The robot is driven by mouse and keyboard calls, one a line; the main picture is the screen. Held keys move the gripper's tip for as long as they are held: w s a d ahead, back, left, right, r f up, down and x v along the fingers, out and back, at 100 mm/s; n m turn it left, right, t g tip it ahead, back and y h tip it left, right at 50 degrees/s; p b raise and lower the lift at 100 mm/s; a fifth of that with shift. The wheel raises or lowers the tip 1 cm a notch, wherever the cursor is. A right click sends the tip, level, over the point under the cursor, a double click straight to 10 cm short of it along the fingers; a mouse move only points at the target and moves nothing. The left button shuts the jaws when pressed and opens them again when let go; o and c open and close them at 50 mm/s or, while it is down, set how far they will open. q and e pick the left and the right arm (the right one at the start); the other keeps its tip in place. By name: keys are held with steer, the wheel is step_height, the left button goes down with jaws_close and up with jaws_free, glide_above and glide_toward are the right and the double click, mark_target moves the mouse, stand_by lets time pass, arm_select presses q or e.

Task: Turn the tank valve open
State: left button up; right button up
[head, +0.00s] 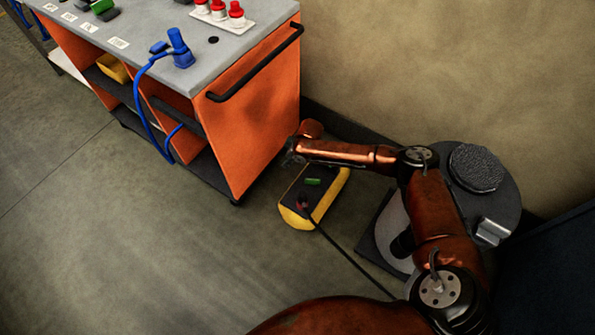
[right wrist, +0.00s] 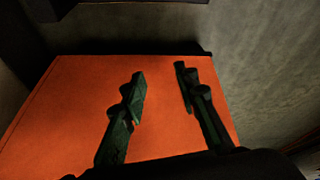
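My right arm comes in from the lower right. Its gripper (head: 293,152) is small and dark in the head view, beside the orange cart's right end. In the right wrist view the right gripper (right wrist: 160,82) is open, with two dark green fingers apart and nothing between them. An orange panel lies behind the fingers. A grey round tank-like body (head: 510,190) stands at the right, partly hidden by my arm. It has a dark textured disc (head: 477,167) on top and a silver block (head: 491,232) at its side. I cannot make out a valve handle for certain. My left gripper is not in view.
The orange cart (head: 255,125) has a black handle bar (head: 255,65), a blue fitting (head: 180,48) with a hose and red-topped parts (head: 218,10). A yellow and black box (head: 296,217) with a cable lies on the floor under my arm. The floor at left is clear.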

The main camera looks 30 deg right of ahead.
mark_target(313, 180)
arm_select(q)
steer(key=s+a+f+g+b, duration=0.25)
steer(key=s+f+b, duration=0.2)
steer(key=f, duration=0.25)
arm_select(e)
steer(key=s+d+f+n+g, duration=0.1)
steer(key=d+f, duration=0.2)
steer(key=s+d+f+n+g+h, duration=0.1)
steer(key=s+d+f, duration=0.1)
steer(key=f, duration=0.2)
steer(key=s+d+f+g, duration=0.2)
steer(key=d+f, duration=0.1)
steer(key=shift+s+d+f+n+h, duration=0.2)
steer(key=shift+s+d+n+h, duration=0.05)
steer(key=shift+d+n+h, duration=0.15)
steer(key=shift+s+d+f, duration=0.1)
step_height(313, 180, down, 6)
steer(key=b, duration=0.3)
steer(key=shift+f+b, duration=0.3)
steer(key=shift+f, duration=0.25)
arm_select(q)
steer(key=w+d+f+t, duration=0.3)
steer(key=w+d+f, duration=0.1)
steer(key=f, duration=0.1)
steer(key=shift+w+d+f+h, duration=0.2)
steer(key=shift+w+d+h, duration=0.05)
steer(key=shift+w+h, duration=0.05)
arm_select(e)
jaws_close()
